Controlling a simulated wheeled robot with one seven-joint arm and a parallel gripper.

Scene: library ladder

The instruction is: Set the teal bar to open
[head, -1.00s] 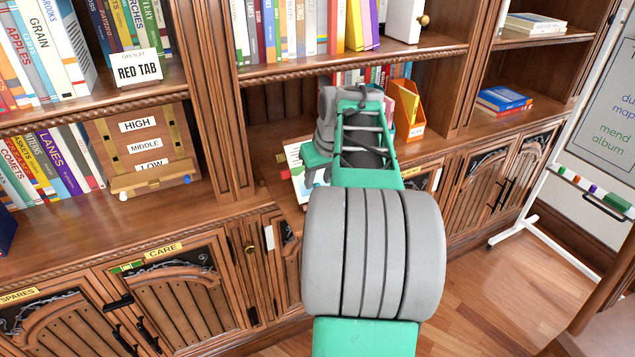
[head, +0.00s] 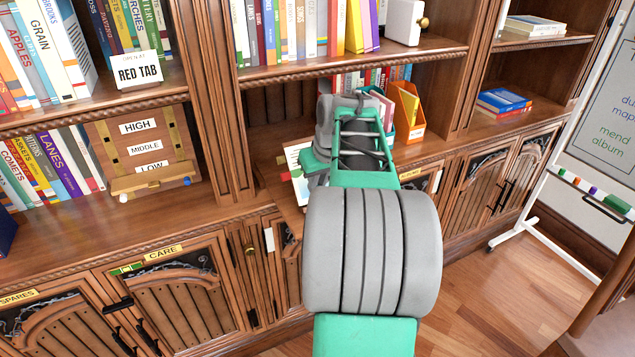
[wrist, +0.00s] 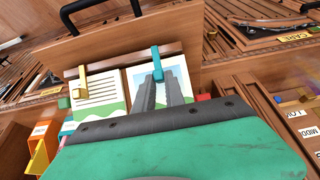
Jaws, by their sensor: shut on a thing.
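The teal bar (wrist: 157,62) is a narrow upright strip over a picture card with green and blue on a wooden board (wrist: 130,50). My gripper (wrist: 158,80) has its two grey fingers close together around the lower end of the teal bar, shut on it. The fingers hide part of the card. A yellow bar (wrist: 79,86) stands to the left, over a lined card (wrist: 98,93). In the head view my arm hides the gripper and the teal bar; only part of a card (head: 297,170) shows left of my arm. I cannot read any open mark near the bar.
A black handle (wrist: 100,10) stands at the board's upper edge. An orange file holder (head: 408,110) stands right of my arm in the head view. A wooden board with HIGH, MIDDLE and LOW labels (head: 145,147) stands left on the shelf. The shelf top between is clear.

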